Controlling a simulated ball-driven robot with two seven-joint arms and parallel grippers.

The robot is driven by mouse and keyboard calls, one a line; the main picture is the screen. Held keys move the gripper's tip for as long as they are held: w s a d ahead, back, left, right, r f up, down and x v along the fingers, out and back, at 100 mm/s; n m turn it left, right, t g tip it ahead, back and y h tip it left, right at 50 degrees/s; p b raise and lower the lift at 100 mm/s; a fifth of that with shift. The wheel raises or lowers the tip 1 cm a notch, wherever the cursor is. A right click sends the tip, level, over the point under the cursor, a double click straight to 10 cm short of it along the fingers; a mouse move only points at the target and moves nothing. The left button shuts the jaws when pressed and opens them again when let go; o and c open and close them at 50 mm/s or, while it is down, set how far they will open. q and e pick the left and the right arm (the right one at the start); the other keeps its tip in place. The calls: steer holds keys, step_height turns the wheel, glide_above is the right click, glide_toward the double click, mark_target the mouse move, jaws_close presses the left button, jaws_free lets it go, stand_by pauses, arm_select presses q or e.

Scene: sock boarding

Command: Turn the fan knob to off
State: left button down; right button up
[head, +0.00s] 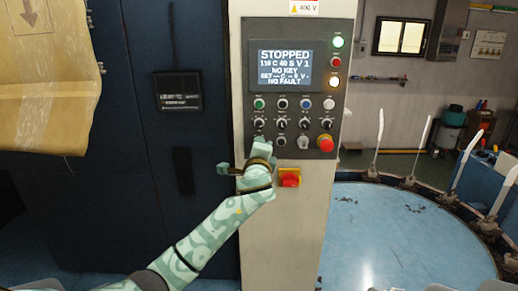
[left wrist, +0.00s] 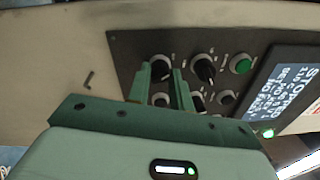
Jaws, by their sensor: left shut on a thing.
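The control panel (head: 247,60) is a dark plate on a pale column, with a screen reading STOPPED above rows of buttons and black knobs. My left gripper (head: 258,146) is at the panel's lower left corner and covers most of the knob there. In the left wrist view the two green fingers (left wrist: 162,80) stand on either side of that black knob (left wrist: 160,67), with its pale ring showing between them. The gripper is shut on it. The labels are too small to read, so I cannot tell which knob is named fan. My right gripper is not in view.
A second knob (left wrist: 204,67) and a green button (left wrist: 241,63) line up beside the held knob. A red mushroom button (head: 325,143) is at the panel's lower right. A red switch on yellow (head: 289,178) sits just below the panel, close to my left wrist.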

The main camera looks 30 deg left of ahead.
arm_select(q)
steer(key=shift+f, duration=0.1)
steer(key=c, duration=1.3)
jaws_free()
steer(key=shift+o, duration=0.2)
steer(key=shift+s, duration=0.1)
steer(key=b+v, duration=0.1)
steer(key=v, duration=1.5)
steer(key=shift+d+f, duration=0.1)
